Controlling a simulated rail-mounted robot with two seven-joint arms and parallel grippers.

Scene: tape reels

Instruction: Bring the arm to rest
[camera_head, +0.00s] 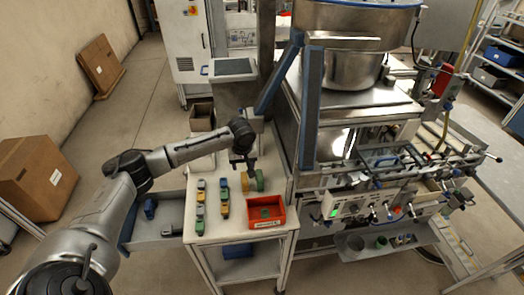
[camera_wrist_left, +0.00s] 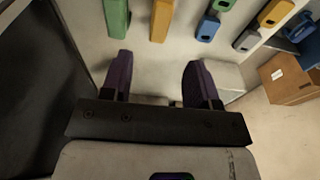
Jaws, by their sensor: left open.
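My left arm reaches in from the left in the head view. Its gripper (camera_head: 243,165) hangs over the back part of the white table (camera_head: 270,245). In the left wrist view the two dark purple fingers (camera_wrist_left: 160,78) are apart with nothing between them. A green reel (camera_head: 260,181) and a yellow reel (camera_head: 245,181) stand on edge on the table just below the gripper. The wrist view shows them as a green bar (camera_wrist_left: 116,18) and a yellow bar (camera_wrist_left: 162,20), beyond the fingertips. My right gripper is not in view.
A red bin (camera_head: 281,222) with a green item inside sits at the table's front right. Several small blocks (camera_head: 199,212) stand in rows left of it. A steel machine (camera_head: 305,160) rises close to the table's right. A cardboard box (camera_head: 40,175) is far left.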

